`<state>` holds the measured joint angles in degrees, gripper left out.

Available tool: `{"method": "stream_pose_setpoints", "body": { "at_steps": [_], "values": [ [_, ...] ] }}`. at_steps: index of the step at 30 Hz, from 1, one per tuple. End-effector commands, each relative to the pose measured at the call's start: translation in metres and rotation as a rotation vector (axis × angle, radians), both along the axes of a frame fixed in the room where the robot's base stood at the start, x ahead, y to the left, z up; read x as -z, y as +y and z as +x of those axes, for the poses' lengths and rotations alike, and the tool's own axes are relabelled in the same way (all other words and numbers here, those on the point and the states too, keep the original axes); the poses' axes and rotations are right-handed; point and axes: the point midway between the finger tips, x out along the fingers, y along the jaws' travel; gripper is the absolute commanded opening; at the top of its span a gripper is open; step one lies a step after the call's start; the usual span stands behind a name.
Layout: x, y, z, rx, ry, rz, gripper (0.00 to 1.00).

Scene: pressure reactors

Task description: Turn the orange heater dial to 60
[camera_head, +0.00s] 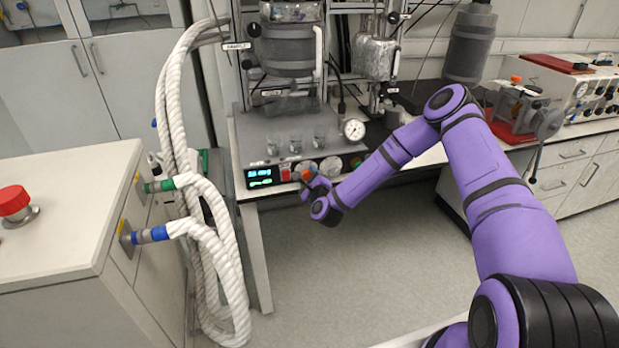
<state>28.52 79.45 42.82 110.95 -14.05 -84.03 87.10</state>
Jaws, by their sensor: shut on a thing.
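A control panel (345,158) with a lit digital display (262,177) runs along the front of the reactor bench. My gripper (308,182) is at the panel's front, right of the display, at the end of my purple arm. A small orange dial (306,175) shows at the gripper's fingertips, partly hidden by them. The gripper is shut on this dial. The dial's pointer and scale are too small to read. The display digits are also too small to read clearly.
Several glass beakers (296,143) and a round gauge (354,129) stand above the panel. Thick white hoses (207,230) hang at the left beside a cabinet with a red button (14,201). The floor below the bench is open.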

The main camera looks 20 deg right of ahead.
Motion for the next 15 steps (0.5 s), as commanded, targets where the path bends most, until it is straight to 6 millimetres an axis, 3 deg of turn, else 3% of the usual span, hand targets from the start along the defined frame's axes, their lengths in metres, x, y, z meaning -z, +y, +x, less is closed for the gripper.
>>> {"method": "stream_pose_setpoints", "body": {
  "at_steps": [2, 3, 6, 15],
  "values": [
    [0.0015, -0.0006, -0.0008, 0.0, 0.003, -0.001, 0.23],
    [0.0015, -0.0006, -0.0008, 0.0, 0.003, -0.001, 0.51],
    [0.0013, -0.0005, -0.0007, 0.0, 0.003, -0.001, 0.72],
    [0.0004, 0.0003, -0.0002, -0.001, 0.001, -0.027, 0.72]
  ]
}}
